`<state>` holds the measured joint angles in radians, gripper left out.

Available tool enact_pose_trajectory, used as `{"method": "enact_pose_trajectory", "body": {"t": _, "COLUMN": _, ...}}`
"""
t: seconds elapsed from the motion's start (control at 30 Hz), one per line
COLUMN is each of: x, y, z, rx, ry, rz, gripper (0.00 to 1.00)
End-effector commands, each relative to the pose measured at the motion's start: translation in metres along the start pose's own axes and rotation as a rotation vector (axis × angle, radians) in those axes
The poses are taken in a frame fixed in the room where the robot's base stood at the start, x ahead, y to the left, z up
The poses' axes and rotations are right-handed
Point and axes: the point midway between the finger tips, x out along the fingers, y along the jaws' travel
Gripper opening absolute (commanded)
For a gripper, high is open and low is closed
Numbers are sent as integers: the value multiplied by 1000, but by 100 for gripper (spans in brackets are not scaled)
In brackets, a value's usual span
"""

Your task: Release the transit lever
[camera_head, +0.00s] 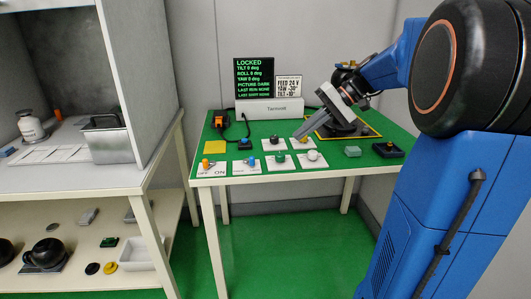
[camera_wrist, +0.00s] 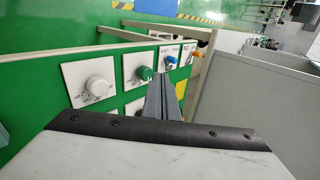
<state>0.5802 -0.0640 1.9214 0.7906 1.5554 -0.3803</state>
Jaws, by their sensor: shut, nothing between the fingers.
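The two lever candidates are on white plates at the table's front left. A blue lever (camera_head: 252,161) is on one plate, and it shows in the wrist view (camera_wrist: 172,60). An orange lever (camera_head: 207,163) is on the plate marked OFF and ON, and it also shows in the wrist view (camera_wrist: 193,52). I cannot read which is the transit lever. My gripper (camera_head: 299,133) is shut and empty above the back of the controls, to the right of both levers. Its closed fingers show in the wrist view (camera_wrist: 163,82). The screen (camera_head: 254,78) reads LOCKED.
A green knob (camera_head: 280,156), a white knob (camera_head: 313,155) and a black knob (camera_head: 274,141) sit near my gripper. A dark device base (camera_head: 343,130) stands within a yellow outline behind it. A yellow pad (camera_head: 215,147) lies left. A grey cabinet (camera_head: 150,90) stands left of the table.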

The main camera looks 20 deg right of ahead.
Motion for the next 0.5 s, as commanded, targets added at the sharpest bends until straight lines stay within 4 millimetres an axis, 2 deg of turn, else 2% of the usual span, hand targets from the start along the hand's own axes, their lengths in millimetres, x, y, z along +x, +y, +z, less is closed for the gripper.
{"method": "enact_pose_trajectory", "body": {"t": 0.27, "x": 5, "y": 0, "z": 0, "rx": 0, "ry": -1, "rz": 1, "gripper": 0}}
{"method": "enact_pose_trajectory", "body": {"t": 0.5, "x": 37, "y": 0, "z": 1, "rx": 0, "ry": -4, "rz": 0, "gripper": 0}}
